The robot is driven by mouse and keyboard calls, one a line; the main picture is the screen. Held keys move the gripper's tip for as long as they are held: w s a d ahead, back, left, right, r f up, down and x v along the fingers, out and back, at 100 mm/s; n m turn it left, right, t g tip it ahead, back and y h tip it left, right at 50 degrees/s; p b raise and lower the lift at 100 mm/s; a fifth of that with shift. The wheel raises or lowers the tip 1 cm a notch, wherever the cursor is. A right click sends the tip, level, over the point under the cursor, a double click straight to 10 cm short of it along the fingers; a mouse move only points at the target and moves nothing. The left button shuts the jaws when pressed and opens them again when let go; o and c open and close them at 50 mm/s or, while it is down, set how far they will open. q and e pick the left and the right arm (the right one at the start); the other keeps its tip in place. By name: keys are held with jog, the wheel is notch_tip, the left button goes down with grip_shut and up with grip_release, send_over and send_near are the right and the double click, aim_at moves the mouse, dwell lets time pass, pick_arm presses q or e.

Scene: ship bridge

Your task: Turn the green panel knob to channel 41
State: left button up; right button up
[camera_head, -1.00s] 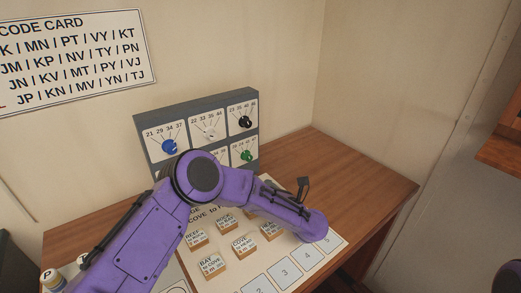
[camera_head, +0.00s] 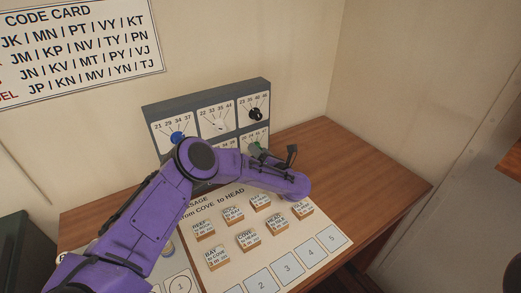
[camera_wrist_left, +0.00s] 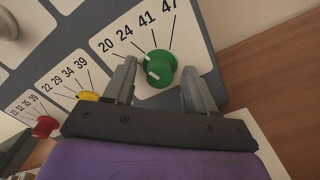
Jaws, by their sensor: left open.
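The green knob (camera_head: 254,148) is at the lower right of the grey panel (camera_head: 207,105). In the head view my left arm partly hides it. In the left wrist view the green knob (camera_wrist_left: 158,68) sits below the numbers 20, 24, 41 and 47, each with a line. White marks show on its rim and face; which line it points at is hard to tell. My left gripper (camera_wrist_left: 160,72) is open, with one finger on each side of the knob. Gaps show between fingers and knob; contact is not visible. My right gripper is not in view.
A yellow knob (camera_wrist_left: 88,96) and a red knob (camera_wrist_left: 44,127) are left of the gripper. Blue (camera_head: 177,137), white (camera_head: 219,125) and black (camera_head: 256,114) knobs fill the upper row. Lettered blocks (camera_head: 248,239) stand on the board in front. The desk's right side (camera_head: 370,190) is clear.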

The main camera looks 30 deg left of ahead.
pick_arm(q)
grip_shut()
jog(key=shift+m, duration=0.4)
jog(key=shift+m+b, duration=1.55)
jog(key=shift+m, duration=1.95)
